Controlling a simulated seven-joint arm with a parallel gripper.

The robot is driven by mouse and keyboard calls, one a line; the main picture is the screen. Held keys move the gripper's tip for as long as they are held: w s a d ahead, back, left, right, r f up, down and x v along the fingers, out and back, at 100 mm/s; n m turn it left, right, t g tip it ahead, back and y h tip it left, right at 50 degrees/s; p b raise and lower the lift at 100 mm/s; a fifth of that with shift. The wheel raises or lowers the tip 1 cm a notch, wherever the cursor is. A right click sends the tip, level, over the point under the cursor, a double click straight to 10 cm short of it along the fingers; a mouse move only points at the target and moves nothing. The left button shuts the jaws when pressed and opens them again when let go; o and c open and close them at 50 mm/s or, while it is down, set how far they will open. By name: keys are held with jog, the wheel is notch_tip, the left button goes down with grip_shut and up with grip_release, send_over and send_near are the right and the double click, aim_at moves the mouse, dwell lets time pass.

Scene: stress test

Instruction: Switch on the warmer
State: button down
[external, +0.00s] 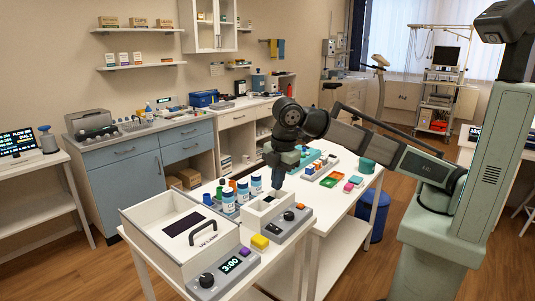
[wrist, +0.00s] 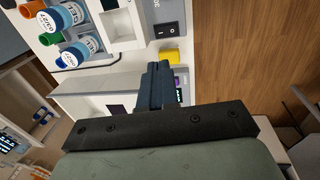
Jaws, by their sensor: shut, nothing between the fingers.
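A small white device with a square opening (external: 258,207) and a grey control panel (external: 273,232) stands on the front table; it could be the warmer, but I cannot read its label. Its panel carries a dark knob. My gripper (external: 278,184) is above the device's back part, pointing down, shut and empty. In the wrist view the closed fingers (wrist: 156,68) appear apart from the switch.
A white lidded box (external: 165,222) with a dark handle and a 3:00 display (external: 230,265) stands at the front left. A yellow block (external: 260,242) lies between the devices. White bottles with blue caps (external: 242,193) stand close behind.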

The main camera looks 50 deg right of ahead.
aim_at(271, 225)
jog(key=f, duration=0.4)
jog(key=w+f, duration=0.1)
jog(key=f, duration=0.4)
jog(key=w+f, duration=0.1)
jog(key=f, duration=0.4)
dwell(0.4)
jog(key=shift+f, duration=0.15)
dwell(0.4)
jog(key=shift+s, duration=0.75)
jog(key=shift+r, duration=0.25)
notch_tip(271, 225, up, 14)
jog(key=s, duration=0.2)
